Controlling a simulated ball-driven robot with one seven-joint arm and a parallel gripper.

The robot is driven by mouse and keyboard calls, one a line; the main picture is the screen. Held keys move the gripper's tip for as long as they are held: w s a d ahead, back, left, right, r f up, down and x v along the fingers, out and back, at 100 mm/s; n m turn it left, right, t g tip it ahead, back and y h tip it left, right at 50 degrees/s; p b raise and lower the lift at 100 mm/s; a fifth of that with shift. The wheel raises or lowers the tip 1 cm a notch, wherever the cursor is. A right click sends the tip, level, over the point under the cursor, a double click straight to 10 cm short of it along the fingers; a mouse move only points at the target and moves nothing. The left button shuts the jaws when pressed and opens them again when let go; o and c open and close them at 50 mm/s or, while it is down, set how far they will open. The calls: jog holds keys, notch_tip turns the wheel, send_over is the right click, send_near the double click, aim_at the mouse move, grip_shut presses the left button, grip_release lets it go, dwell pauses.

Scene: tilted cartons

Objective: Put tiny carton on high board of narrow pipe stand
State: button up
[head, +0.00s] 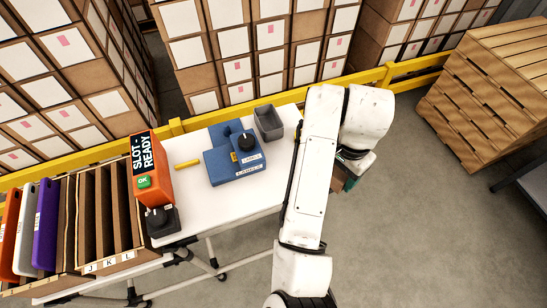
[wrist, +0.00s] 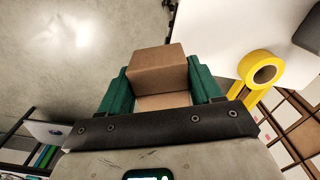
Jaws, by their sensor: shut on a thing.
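The tiny carton (wrist: 158,66) is a plain brown box in the wrist view, seen between the two green fingers of my gripper (wrist: 161,84). My gripper is shut on it, and the carton looks tilted against the fingers. In the head view my gripper (head: 346,180) is mostly hidden under my white arm, right of the white table, over grey floor. Only a bit of green finger and brown shows there. I cannot pick out the narrow pipe stand or its high board for sure in either view.
The white table (head: 210,221) holds a blue label device (head: 231,164), a grey bin (head: 268,123) and an orange slot sign (head: 150,172). A yellow tape roll (wrist: 262,71) shows in the wrist view. A yellow rail (head: 315,90) runs behind. A wooden crate stack (head: 487,92) stands right.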

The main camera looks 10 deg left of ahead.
jog(key=s+a+r+m+b, duration=0.1)
jog(key=s+a+r+m, duration=0.15)
jog(key=a, duration=0.25)
jog(key=s+a+r+m, duration=0.1)
jog(key=a+r+m, duration=0.2)
jog(key=a, duration=0.3)
jog(key=s+a+r+m+b, duration=0.1)
jog(key=s+a+r+m, duration=0.2)
jog(key=s+a+m, duration=0.75)
jog(key=n+b, duration=0.2)
jog(key=n, duration=0.1)
send_near(195, 204)
jog(key=shift+s+d+f, duration=0.2)
jog(key=shift+d+f, duration=0.3)
jog(key=shift+w+a+f, duration=0.15)
jog(key=shift+a+f, duration=0.15)
jog(key=shift+f, duration=0.1)
jog(key=shift+a+f+p, duration=0.2)
jog(key=shift+f+p, duration=0.15)
jog(key=shift+f, duration=1.45)
jog(key=shift+f, duration=0.1)
